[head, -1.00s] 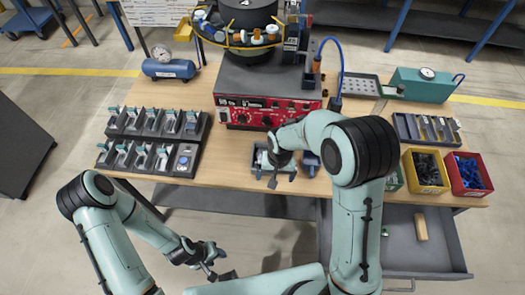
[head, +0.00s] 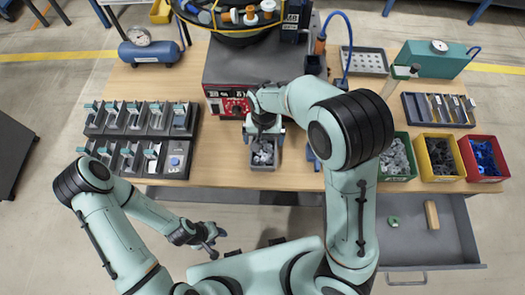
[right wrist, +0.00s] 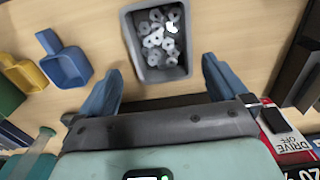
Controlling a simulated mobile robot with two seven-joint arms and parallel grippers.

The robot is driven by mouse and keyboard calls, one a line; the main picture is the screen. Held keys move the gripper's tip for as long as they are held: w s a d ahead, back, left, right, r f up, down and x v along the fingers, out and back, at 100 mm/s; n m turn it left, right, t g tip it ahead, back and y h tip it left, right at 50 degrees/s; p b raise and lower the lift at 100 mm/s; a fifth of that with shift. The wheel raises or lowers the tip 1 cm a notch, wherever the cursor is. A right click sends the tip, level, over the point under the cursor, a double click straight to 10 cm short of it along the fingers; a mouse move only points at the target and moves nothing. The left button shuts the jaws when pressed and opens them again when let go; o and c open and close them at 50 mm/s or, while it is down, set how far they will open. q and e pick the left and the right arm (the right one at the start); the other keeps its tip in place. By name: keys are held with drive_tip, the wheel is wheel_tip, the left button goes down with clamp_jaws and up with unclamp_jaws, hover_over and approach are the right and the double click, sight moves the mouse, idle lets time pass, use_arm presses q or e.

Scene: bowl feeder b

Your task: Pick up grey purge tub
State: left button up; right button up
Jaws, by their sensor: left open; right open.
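The grey purge tub (head: 263,157) stands on the wooden table in front of the red control box, filled with grey metal parts. It also shows in the right wrist view (right wrist: 187,72) at the top centre, upright. My right gripper (head: 263,130) is open just above the tub's far end. In the right wrist view its two blue fingers (right wrist: 160,80) are spread to either side of the tub's near end, with nothing between them gripped. My left gripper (head: 214,245) is open and empty, low in front of the table, far from the tub.
A blue scoop (right wrist: 67,62) and a yellow scoop (right wrist: 22,72) lie beside the tub. Green (head: 398,160), yellow (head: 440,158) and red (head: 483,160) bins stand at the right. An open drawer (head: 430,245) juts out below. Black holders (head: 140,133) stand at the left.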

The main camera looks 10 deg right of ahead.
sight(263, 156)
wheel_tip(263, 156, down, 9)
drive_tip(key=shift+s+a+r, duration=0.1)
drive_tip(key=shift+a+r, duration=0.05)
drive_tip(key=c, duration=0.8)
